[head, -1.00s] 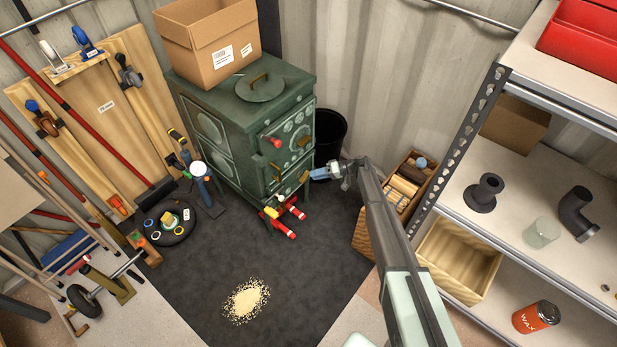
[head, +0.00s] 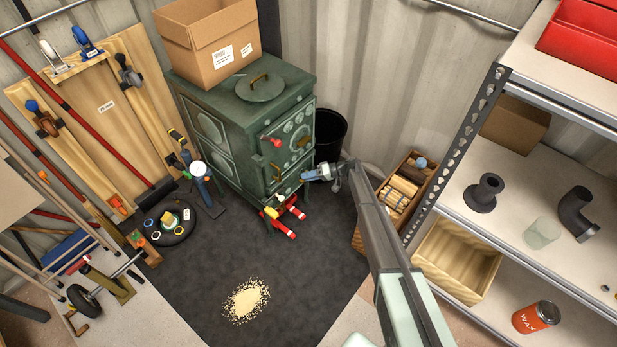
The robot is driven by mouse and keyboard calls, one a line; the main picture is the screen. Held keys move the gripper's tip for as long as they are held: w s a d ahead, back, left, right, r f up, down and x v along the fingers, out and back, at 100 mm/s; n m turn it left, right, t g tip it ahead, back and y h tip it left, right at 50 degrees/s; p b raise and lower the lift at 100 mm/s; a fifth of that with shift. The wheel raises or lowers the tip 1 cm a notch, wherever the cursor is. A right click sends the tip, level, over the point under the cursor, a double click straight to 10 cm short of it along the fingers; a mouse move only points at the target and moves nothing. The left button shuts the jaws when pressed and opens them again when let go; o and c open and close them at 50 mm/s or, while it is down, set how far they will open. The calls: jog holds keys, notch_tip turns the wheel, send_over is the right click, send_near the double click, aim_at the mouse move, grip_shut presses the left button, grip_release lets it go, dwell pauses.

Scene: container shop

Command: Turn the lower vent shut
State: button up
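The green stove (head: 228,140) stands against the corrugated wall, its front facing right. Its upper door has a ring of light vent spots, a red knob (head: 276,142) and a brass handle. The lower front, where the lower vent would be, is small and dark; a small pale fitting (head: 276,179) shows there, but I cannot tell how far the vent is open. My gripper (head: 304,176), with blue fingers, is at the right of the lower front, pointing left at it. Whether it touches the stove, and its finger gap, are too small to tell.
Red-and-white cylinders (head: 287,223) lie at the stove's foot. A black bucket (head: 328,133) stands behind my gripper, and a wooden crate (head: 376,217) to its right. A cardboard box (head: 187,66) and lid (head: 260,90) sit on the stove. The dark mat in front is mostly clear.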

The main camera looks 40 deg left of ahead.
grip_shut()
jog(key=shift+w+f+m+g+y, duration=0.2)
jog(key=shift+f+m+g+y, duration=0.1)
jog(key=shift+m+g, duration=0.25)
jog(key=shift+s+m+g+y, duration=0.1)
jog(key=shift+m+g+y, duration=0.7)
jog(key=shift+m+g, duration=0.3)
jog(key=o, duration=0.5)
grip_release()
jog(key=shift+d, duration=0.1)
jog(key=shift+v, duration=3.7)
